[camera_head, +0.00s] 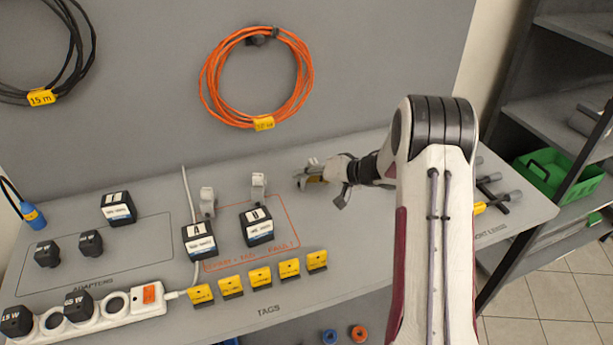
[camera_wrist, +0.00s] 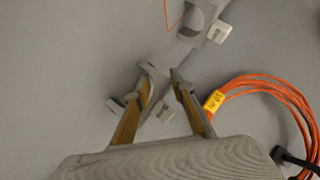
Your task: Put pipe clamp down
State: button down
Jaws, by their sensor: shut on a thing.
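My gripper (camera_head: 315,180) reaches in from the right, low over the back of the grey bench, right of the orange-outlined area. In the wrist view its two yellow-faced fingers (camera_wrist: 162,90) are shut on a grey pipe clamp (camera_wrist: 150,78), which sits between the tips. In the head view the held clamp (camera_head: 312,163) is small and partly hidden by the fingers; I cannot tell whether it touches the bench. Two more grey pipe clamps stand to the left, one at the outline's back edge (camera_head: 259,187) and one farther left (camera_head: 207,200). One other clamp (camera_wrist: 200,22) shows in the wrist view.
Black adapters A (camera_head: 198,242) and B (camera_head: 257,226) stand in front of the clamps. Several yellow tags (camera_head: 260,277) line the front. A power strip (camera_head: 95,308) lies at front left. An orange cable coil (camera_head: 207,80) hangs on the back panel. Bare bench lies right of the outline.

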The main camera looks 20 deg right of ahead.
jog(key=c, duration=1.7)
grip_release()
jog(key=shift+s+d+r, duration=0.3)
jog(key=v, duration=1.1)
